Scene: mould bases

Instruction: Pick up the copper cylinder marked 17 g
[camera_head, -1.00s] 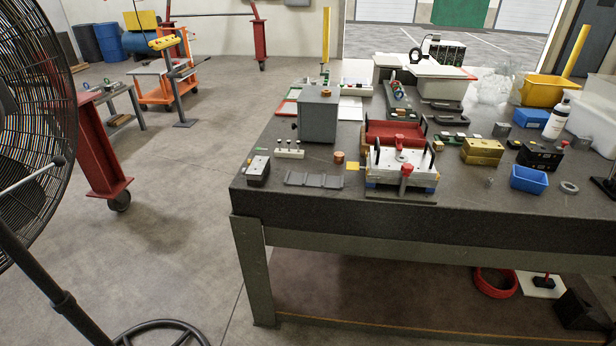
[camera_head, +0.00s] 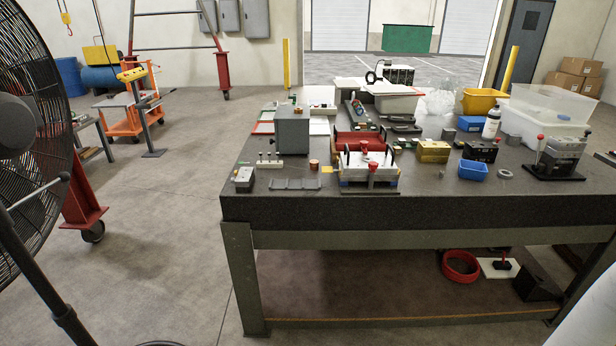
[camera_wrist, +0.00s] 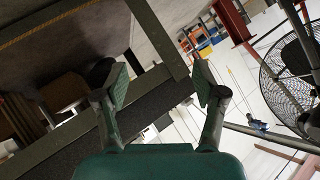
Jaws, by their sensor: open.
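A small copper cylinder (camera_head: 314,165) stands on the dark table top (camera_head: 430,190) near its front edge. It is in front of the grey box and left of the white fixture with red knobs. Another small copper-coloured piece (camera_head: 298,108) sits on top of the grey box (camera_head: 292,133). Both are too small for any mark to be read. My gripper (camera_wrist: 158,85) is open and empty in the wrist view, its two fingers wide apart. It is not seen in the head view. I cannot make out a copper cylinder in the wrist view.
The white fixture (camera_head: 368,172), a dark ribbed plate (camera_head: 296,184) and a small block with pegs (camera_head: 269,164) stand close to the cylinder. A blue bin (camera_head: 473,170) is further right. A large fan (camera_head: 30,120) stands left. Floor between fan and table is clear.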

